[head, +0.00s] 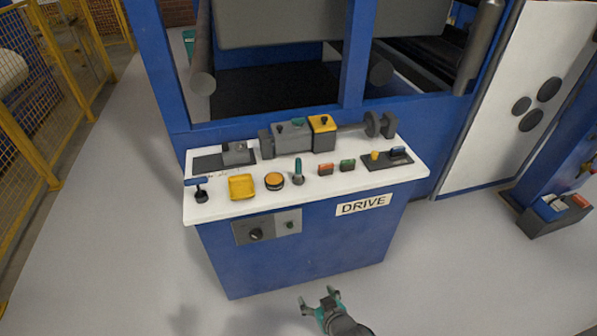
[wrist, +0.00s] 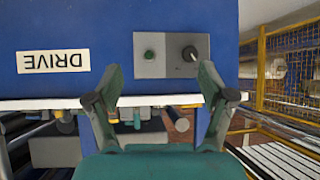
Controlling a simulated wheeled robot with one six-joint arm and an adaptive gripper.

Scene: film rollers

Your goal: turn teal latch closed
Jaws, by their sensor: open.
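A teal-handled lever (head: 298,170), the likeliest teal latch, stands upright on the white top of the blue DRIVE console, near the front edge. A smaller teal piece (head: 298,122) sits on a grey box at the back of the top; I cannot tell if it is a latch. My gripper (head: 322,298) is open and empty, low in front of the console and apart from it. In the wrist view, which is upside down, its fingers (wrist: 160,72) are spread before the console front, and a teal piece (wrist: 137,119) shows past the top's edge.
A dark knob (head: 256,234) is on the front panel. The floor in front is clear.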

